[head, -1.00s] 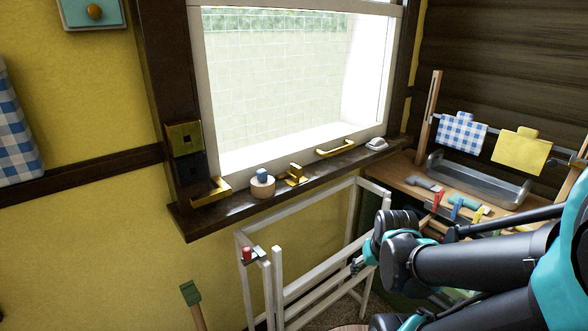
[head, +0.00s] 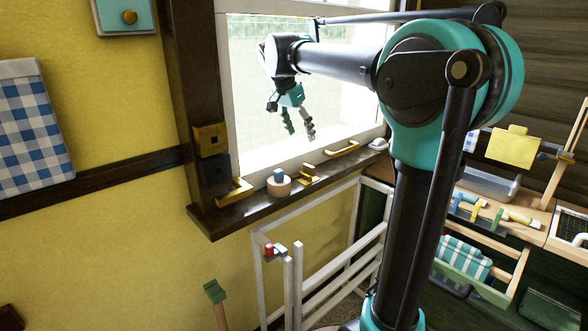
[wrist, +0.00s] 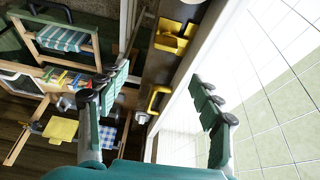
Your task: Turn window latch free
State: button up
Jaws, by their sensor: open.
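The window (head: 300,90) has a white frame and stands above a dark wooden sill (head: 220,222). A small brass latch (head: 303,177) sits on the sill side of the frame, right of the round wooden piece; what looks like the same latch shows near the top in the wrist view (wrist: 174,38). A brass pull handle (head: 342,149) lies further right and shows between my fingers in the wrist view (wrist: 157,102). My gripper (head: 300,134) is open and empty, pointing down above the latch and apart from it.
A wooden disc with a blue knob (head: 279,184) and a brass bracket (head: 235,192) are left of the latch. A white rack (head: 300,285) stands below the sill. A cluttered workbench (head: 505,212) is at right.

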aim_at(309, 165)
jog(key=shift+m, duration=0.3)
jog(key=x, duration=1.5)
jog(key=shift+w+a+f, duration=0.25)
jog(key=shift+w, duration=0.15)
jog(key=c, duration=1.2)
